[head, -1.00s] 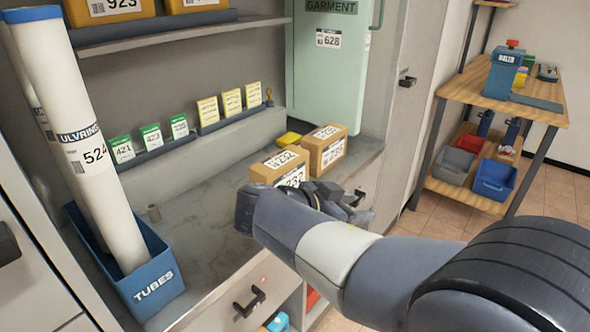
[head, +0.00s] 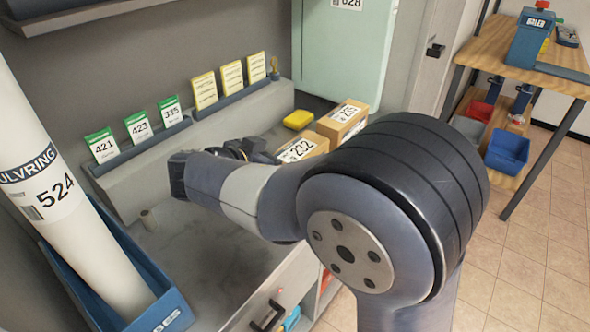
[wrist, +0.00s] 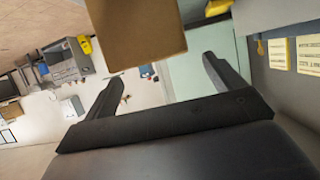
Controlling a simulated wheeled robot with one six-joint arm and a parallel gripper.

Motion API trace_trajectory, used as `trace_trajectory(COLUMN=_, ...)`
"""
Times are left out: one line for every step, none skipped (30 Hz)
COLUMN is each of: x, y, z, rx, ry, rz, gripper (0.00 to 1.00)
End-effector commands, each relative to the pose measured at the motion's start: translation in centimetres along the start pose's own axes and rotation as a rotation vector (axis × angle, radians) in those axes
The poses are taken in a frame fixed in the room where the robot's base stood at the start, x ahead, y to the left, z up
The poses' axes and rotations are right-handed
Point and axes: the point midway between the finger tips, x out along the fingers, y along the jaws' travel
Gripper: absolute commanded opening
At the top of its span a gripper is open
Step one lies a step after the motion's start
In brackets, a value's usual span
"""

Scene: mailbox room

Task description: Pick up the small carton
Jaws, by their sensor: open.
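Two brown cartons with white labels stand side by side on the grey counter in the head view. The nearer one (head: 303,147) reads 232; the farther one (head: 343,118) carries a label that is harder to read. I cannot tell which is the small carton. My gripper (head: 250,149) is just left of the nearer carton, its dark jaws toward it and partly hidden by my wrist. In the wrist view my gripper (wrist: 163,68) is open with nothing held. A brown carton (wrist: 130,30) shows at the top, beyond the spread fingers, its far part cut off.
Green and yellow cards (head: 140,126) stand along the raised ledge at the back. A blue tube bin (head: 120,260) is at left, a pale green locker (head: 345,50) behind. Bare counter lies in front of the ledge.

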Motion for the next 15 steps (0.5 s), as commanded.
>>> trace_trajectory(x=0.4, y=0.0, z=0.0, rx=-0.001, ry=0.0, rz=0.002, gripper=0.89)
trace_trajectory(x=0.8, y=0.1, z=0.0, rx=-0.001, ry=-0.001, rz=0.003, gripper=0.89)
trace_trajectory(x=1.4, y=0.1, z=0.0, rx=-0.001, ry=-0.001, rz=0.005, gripper=0.89)
trace_trajectory(x=1.9, y=0.1, z=0.0, rx=-0.002, ry=-0.001, rz=0.005, gripper=0.89)
trace_trajectory(x=2.4, y=0.1, z=0.0, rx=-0.002, ry=0.0, rz=0.005, gripper=0.89)
trace_trajectory(x=3.1, y=0.1, z=0.0, rx=-0.002, ry=0.0, rz=0.006, gripper=0.89)
trace_trajectory(x=3.5, y=0.1, z=0.0, rx=-0.002, ry=0.0, rz=0.005, gripper=0.89)
trace_trajectory(x=3.9, y=0.1, z=0.1, rx=-0.002, ry=-0.001, rz=0.005, gripper=0.89)
trace_trajectory(x=4.4, y=0.1, z=0.1, rx=-0.001, ry=0.0, rz=0.005, gripper=0.89)
trace_trajectory(x=4.6, y=0.1, z=0.1, rx=-0.001, ry=0.0, rz=0.004, gripper=0.89)
trace_trajectory(x=4.8, y=0.1, z=0.1, rx=-0.001, ry=0.0, rz=0.002, gripper=0.89)
trace_trajectory(x=5.0, y=0.1, z=0.1, rx=-0.001, ry=0.0, rz=0.002, gripper=0.89)
trace_trajectory(x=5.1, y=0.1, z=0.1, rx=-0.001, ry=0.0, rz=0.001, gripper=0.89)
trace_trajectory(x=5.1, y=0.1, z=0.1, rx=-0.001, ry=0.0, rz=0.001, gripper=0.89)
trace_trajectory(x=5.1, y=0.0, z=0.1, rx=-0.001, ry=0.0, rz=0.001, gripper=0.89)
